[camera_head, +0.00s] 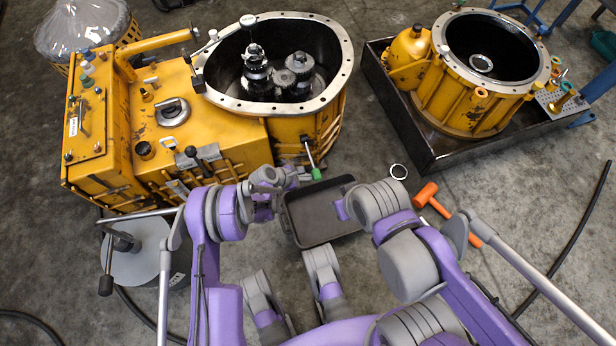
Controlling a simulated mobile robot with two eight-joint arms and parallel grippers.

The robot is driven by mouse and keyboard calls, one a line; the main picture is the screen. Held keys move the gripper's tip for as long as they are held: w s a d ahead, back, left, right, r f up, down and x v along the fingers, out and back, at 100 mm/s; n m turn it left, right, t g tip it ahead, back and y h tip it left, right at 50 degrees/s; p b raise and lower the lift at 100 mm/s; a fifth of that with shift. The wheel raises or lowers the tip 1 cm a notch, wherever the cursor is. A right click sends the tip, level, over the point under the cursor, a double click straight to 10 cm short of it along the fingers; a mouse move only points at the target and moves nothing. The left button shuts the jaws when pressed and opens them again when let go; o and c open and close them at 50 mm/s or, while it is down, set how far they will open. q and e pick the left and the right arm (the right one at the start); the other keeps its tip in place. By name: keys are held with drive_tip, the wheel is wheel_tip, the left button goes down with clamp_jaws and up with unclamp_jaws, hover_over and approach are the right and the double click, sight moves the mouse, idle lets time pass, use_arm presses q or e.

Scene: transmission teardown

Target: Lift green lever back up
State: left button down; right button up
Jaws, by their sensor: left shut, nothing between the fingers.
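The green lever (316,174) is a thin metal rod with a green tip. It is mounted on the front right side of the yellow transmission housing (235,140) and slants downward to the right. My left gripper (291,174) is shut and empty, just left of the green tip. I cannot tell whether it touches the lever. My right arm reaches in over the black tray (318,229). Its wrist hides most of the right gripper, and its fingers cannot be made out.
The open housing holds dark gears (283,75). A second yellow housing (450,95) stands in a dark metal tray (432,155) at the right. A grey round-topped stand (135,255) is at the left.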

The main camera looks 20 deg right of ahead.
use_arm(q)
drive_tip(key=shift+r, duration=0.25)
drive_tip(key=shift+s+r+p, duration=0.2)
drive_tip(key=shift+r+p, duration=0.6)
drive_tip(key=shift+r, duration=1.6)
drive_tip(key=shift+w+r, duration=0.15)
drive_tip(key=shift+r, duration=0.4)
drive_tip(key=shift+w+r, duration=0.15)
drive_tip(key=shift+r, duration=0.4)
drive_tip(key=shift+r, duration=0.1)
